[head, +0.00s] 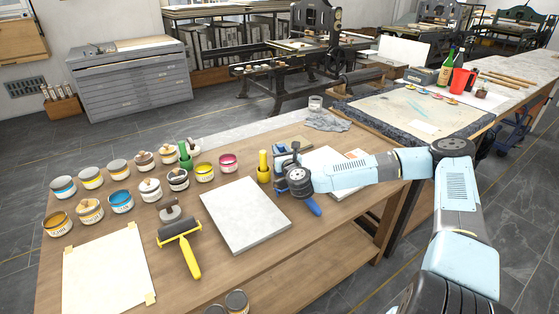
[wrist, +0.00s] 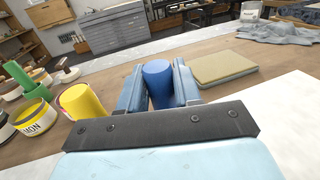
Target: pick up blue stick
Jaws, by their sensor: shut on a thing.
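The blue stick (wrist: 158,84) is a plain blue cylinder in the wrist view, upright between the two finger pads. My gripper (wrist: 158,88) is shut on it, with a pad on each side. Its lower part is hidden by the dark gripper bar. In the head view my gripper (head: 282,152) is over the right part of the wooden table, just right of the yellow stick; I cannot tell there whether the blue stick is clear of the tabletop.
A yellow stick (head: 263,166) and a green stick (head: 184,154) stand among several ink cans. A flat tan block (wrist: 224,67) lies right of the gripper. A pale stone slab (head: 245,215) lies in front.

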